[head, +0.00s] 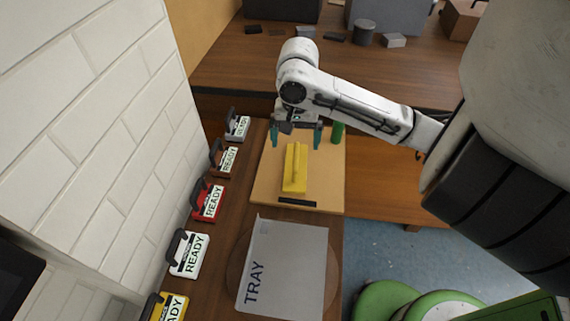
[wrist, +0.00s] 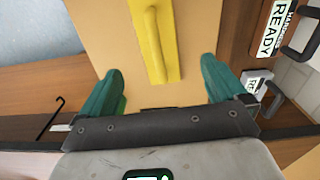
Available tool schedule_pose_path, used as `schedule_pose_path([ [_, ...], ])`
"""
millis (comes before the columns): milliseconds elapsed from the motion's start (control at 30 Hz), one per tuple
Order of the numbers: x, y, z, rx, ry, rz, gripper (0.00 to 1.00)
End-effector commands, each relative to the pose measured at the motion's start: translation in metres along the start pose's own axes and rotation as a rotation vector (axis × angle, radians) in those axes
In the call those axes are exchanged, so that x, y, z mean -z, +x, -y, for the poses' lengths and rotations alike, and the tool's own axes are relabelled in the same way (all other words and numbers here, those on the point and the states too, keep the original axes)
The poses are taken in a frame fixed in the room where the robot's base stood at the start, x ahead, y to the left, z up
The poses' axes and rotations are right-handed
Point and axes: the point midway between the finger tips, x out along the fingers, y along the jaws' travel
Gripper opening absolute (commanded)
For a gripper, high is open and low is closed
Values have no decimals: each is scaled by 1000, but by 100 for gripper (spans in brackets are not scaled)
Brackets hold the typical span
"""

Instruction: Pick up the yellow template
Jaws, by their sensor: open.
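The yellow template (head: 290,180) is a flat yellow plate with a raised bar handle along its middle. It lies on a light wooden board (head: 325,190) on the bench. In the wrist view the template (wrist: 172,50) shows at the top centre, with its handle pointing toward my gripper. My gripper (head: 296,137) is over the far end of the board, beyond the template's far end. In the wrist view my gripper (wrist: 158,85) has its two green fingers wide apart with nothing between them.
A green cylinder (head: 338,132) stands at the board's far right. A grey sheet marked TRAY (head: 290,265) lies nearer. Several READY-labelled handled items, including a red one (head: 208,200), line the left by a white brick wall (head: 90,130). A back bench (head: 400,75) holds small grey objects.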

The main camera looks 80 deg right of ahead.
Motion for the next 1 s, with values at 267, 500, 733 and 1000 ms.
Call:
schedule_pose_path([
  [267, 0, 37, 0, 0, -1, -1, 98],
  [500, 2, 58, -3, -2, -1, -1, 98],
  [733, 2, 87, -3, 0, -2, -1, 98],
  [1000, 2, 91, -3, 2, -3, -1, 98],
])
